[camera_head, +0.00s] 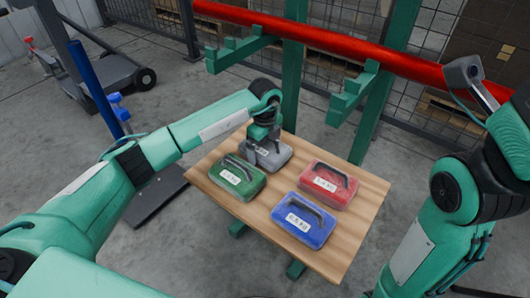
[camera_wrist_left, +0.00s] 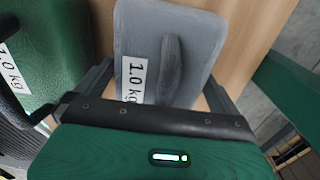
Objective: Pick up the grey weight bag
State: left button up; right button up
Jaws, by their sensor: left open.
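The grey weight bag (camera_head: 275,155) lies at the back left of the wooden table, with a white 1.0 kg label and a raised handle. In the left wrist view the grey bag (camera_wrist_left: 205,40) fills the upper middle, and its handle stands up near the centre. My left gripper (camera_head: 264,146) is over the bag from above, with its jaws open. In the wrist view its dark fingers lie on either side of the handle, low in the picture. The gripper body hides the bag's near end.
A green bag (camera_head: 240,177) lies close to the left of the grey one. A red bag (camera_head: 329,184) and a blue bag (camera_head: 303,221) lie on the same wooden table (camera_head: 347,238). Green posts and a red rail (camera_head: 330,38) stand behind the table.

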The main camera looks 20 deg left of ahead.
pick_arm(q)
jog(key=shift+c, duration=0.2)
jog(key=c, duration=1.4)
jog(key=shift+r, duration=0.1)
jog(key=shift+c, duration=0.2)
jog(key=shift+r, duration=0.1)
